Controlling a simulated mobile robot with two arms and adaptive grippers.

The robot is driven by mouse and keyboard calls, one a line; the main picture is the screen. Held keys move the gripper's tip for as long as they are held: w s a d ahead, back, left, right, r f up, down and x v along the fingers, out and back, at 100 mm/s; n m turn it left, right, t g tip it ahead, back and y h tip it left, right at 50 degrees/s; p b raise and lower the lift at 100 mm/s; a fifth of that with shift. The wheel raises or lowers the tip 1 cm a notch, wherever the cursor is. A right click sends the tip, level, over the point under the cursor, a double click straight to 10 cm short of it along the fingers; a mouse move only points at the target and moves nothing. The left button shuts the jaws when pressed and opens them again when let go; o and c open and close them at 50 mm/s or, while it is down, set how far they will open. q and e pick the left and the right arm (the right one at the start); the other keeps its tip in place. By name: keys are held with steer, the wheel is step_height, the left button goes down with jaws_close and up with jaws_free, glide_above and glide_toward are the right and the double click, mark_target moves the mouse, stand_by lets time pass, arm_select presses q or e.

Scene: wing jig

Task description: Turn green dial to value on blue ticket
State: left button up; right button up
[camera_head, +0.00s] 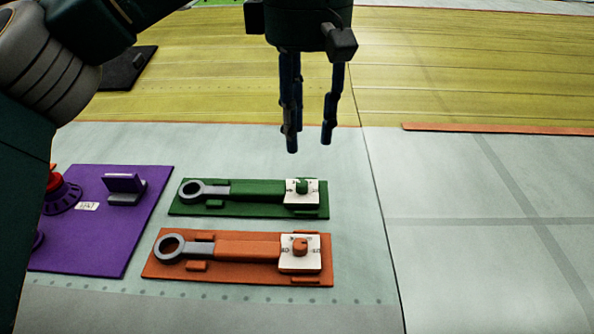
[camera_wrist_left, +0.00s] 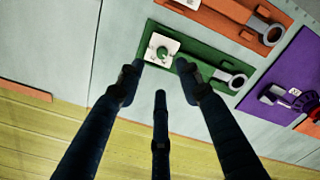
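The green dial (camera_head: 303,187) is a small round knob on a white plate at the right end of a green torque wrench (camera_head: 255,189), which lies on a green base. The marks on the plate are too small to read. My left gripper (camera_head: 310,140) hangs above and behind the dial, fingers apart and pointing down, empty. In the left wrist view the green dial (camera_wrist_left: 162,53) shows just beyond the spread fingertips of my left gripper (camera_wrist_left: 159,78), with no contact visible. I cannot make out a blue ticket in either view. My right gripper is not in view.
An orange wrench (camera_head: 250,248) with its own orange dial (camera_head: 300,246) lies in front of the green one. The pale surface at right is clear.

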arm_select(q)
glide_above(302, 182)
steer(key=f, duration=0.4)
steer(key=shift+s+a+f, duration=0.15)
steer(key=shift+a+f, duration=0.05)
steer(key=shift+f, duration=0.05)
steer(key=f+p, duration=0.1)
steer(key=f, duration=0.3)
steer(key=shift+d+f, duration=0.1)
steer(key=shift+d, duration=0.1)
steer(key=shift+f, duration=0.8)
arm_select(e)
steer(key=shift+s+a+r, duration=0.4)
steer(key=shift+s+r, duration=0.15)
arm_select(q)
steer(key=shift+c, duration=0.5)
jaws_close()
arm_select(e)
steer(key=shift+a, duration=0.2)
